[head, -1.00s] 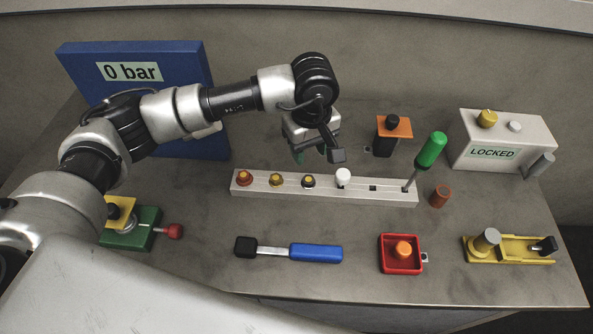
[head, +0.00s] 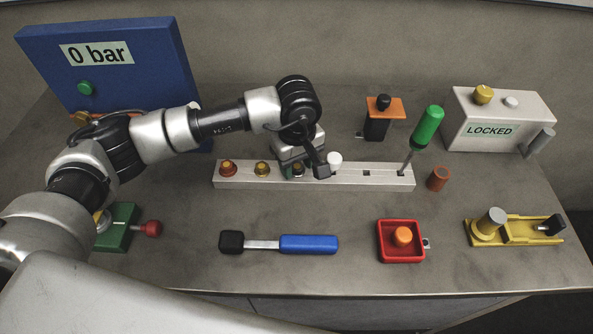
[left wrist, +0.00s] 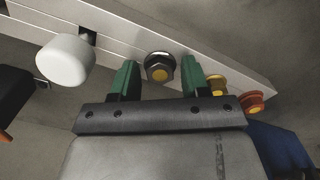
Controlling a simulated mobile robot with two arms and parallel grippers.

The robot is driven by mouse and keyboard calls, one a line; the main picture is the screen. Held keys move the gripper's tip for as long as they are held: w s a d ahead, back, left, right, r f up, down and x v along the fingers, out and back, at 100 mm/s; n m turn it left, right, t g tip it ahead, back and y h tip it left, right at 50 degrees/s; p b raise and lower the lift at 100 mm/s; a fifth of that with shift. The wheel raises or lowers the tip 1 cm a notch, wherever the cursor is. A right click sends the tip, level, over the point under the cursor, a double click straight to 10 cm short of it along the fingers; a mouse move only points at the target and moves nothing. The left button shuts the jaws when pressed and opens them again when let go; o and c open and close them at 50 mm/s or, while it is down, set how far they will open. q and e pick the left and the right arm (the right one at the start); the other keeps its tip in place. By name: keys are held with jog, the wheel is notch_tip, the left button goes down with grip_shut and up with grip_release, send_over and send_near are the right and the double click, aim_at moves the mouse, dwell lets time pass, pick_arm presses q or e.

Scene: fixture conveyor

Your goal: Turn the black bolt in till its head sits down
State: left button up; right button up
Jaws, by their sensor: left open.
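In the head view the gripper (head: 297,162) is low over the rail. How far the head stands off the rail cannot be told. My right gripper is not in view.
On the rail, a white knob (head: 335,159) stands to the right of the bolt, and yellow (head: 262,168) and red (head: 228,167) bolts to the left. A green-handled screwdriver (head: 427,126) stands at its right end. A blue-handled tool (head: 308,244) lies in front.

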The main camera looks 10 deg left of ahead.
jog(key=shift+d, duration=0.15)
pick_arm(q)
jog(key=shift+c, duration=0.5)
grip_shut()
jog(key=shift+b, duration=0.35)
jog(key=m+b, duration=0.8)
jog(key=shift+f, duration=0.3)
jog(key=shift+r+m+b, duration=0.1)
jog(key=shift+m+b, duration=0.3)
jog(key=shift+m, duration=0.3)
jog(key=shift+r+m, duration=0.1)
jog(key=shift+m, duration=0.2)
jog(key=shift+r, duration=0.1)
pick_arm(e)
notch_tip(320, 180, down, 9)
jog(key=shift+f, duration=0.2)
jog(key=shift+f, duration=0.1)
